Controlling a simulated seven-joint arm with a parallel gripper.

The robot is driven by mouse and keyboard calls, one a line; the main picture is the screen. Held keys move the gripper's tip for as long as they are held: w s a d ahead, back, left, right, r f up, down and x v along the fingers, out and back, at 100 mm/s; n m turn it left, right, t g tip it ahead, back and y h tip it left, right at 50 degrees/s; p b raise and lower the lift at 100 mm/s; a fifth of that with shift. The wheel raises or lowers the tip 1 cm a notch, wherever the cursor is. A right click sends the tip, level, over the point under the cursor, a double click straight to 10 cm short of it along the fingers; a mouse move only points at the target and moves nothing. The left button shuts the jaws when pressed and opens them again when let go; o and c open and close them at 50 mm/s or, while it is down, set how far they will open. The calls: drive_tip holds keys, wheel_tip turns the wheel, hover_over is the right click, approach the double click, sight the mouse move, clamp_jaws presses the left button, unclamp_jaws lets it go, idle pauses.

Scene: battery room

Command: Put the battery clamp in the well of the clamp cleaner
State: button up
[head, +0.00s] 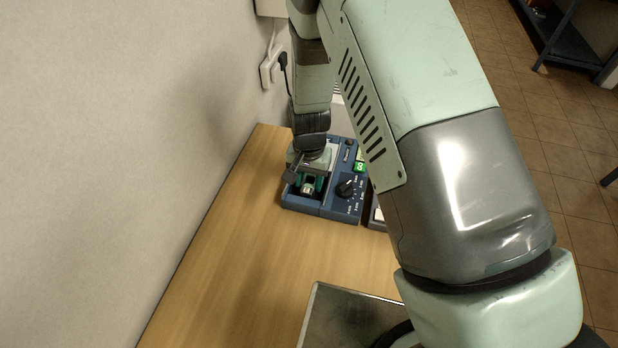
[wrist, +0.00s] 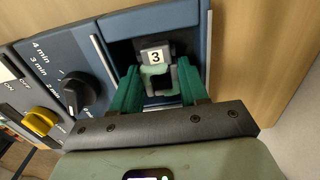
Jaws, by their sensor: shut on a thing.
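The clamp cleaner (head: 337,203) is a blue box with a dial, near the wall end of the wooden table. Its dark, open well (wrist: 124,52) fills much of the wrist view. My gripper (wrist: 158,78) has green fingers, which point down into the well opening. They are shut on the battery clamp (wrist: 153,71), a small grey piece with greenish crust and a white tag reading 3. The clamp also shows in the head view (head: 308,188), between the fingers at the well. I cannot tell whether it touches the well floor.
A green lit display (head: 360,167) shows beside my arm. A grey metal tray (head: 345,318) lies nearer on the table. The wood (head: 240,235) at left is clear.

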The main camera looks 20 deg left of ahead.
drive_tip(key=shift+f, duration=0.35)
idle(0.4)
drive_tip(key=o, duration=1.2)
drive_tip(key=shift+r, duration=1.7)
drive_tip(key=shift+r, duration=0.4)
drive_tip(key=shift+r, duration=0.3)
drive_tip(key=shift+r, duration=0.1)
